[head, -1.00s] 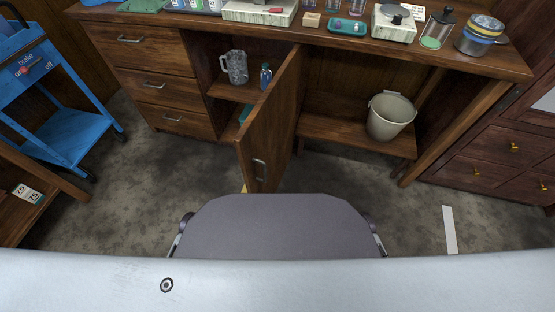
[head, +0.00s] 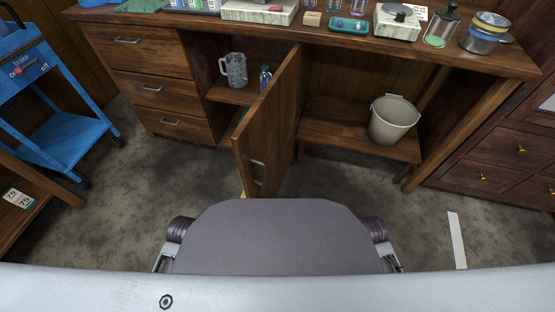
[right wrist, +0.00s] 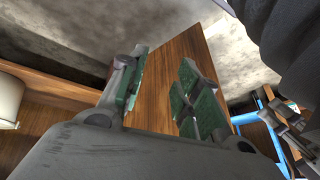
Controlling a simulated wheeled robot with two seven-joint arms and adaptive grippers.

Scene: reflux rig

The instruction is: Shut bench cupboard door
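The bench cupboard door (head: 268,128) is brown wood and stands wide open, jutting out from the bench towards me. Its metal handle (head: 258,172) is low near the free edge. The open compartment (head: 232,94) to its left holds a glass mug and a small blue bottle. In the right wrist view my right gripper (right wrist: 160,95) is open, with green-padded fingers apart. The wooden door (right wrist: 175,65) shows behind and between them; I cannot tell whether they touch it. My left gripper is not in the head view; grey jointed parts at the right wrist view's right edge may be it.
A beige bucket (head: 393,120) sits on the low shelf right of the door. A blue trolley (head: 62,135) stands at left. Drawers (head: 150,92) flank the compartment. A white strip (head: 457,240) lies on the otherwise clear floor at right.

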